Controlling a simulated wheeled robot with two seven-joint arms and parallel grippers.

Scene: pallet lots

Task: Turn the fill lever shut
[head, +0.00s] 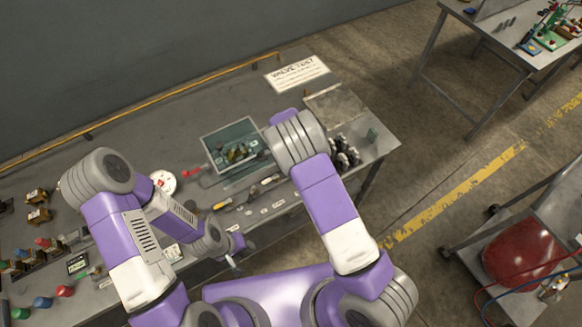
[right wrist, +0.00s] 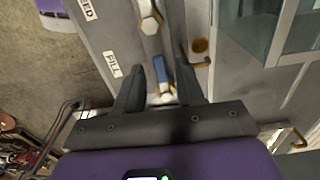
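In the right wrist view the fill lever (right wrist: 160,78) has a blue handle, with a pale metal fitting at its near end. It is beside the FILL label (right wrist: 113,64). My right gripper (right wrist: 161,64) is open, its two dark fingers on either side of the blue handle with a gap each side. In the head view my own right arm hides the right gripper and the lever. My left gripper (head: 234,257) hangs near the bench's front edge, away from the lever; I cannot tell its opening.
A pipe fitting (right wrist: 150,22) is beyond the lever, and a brass-coloured part (right wrist: 199,46) is to its right. On the bench (head: 262,86) are a clear-walled tank (head: 229,134), a white gauge (head: 163,182) and a VALVE TEST sign (head: 296,73). Coloured knobs (head: 42,302) stand at left.

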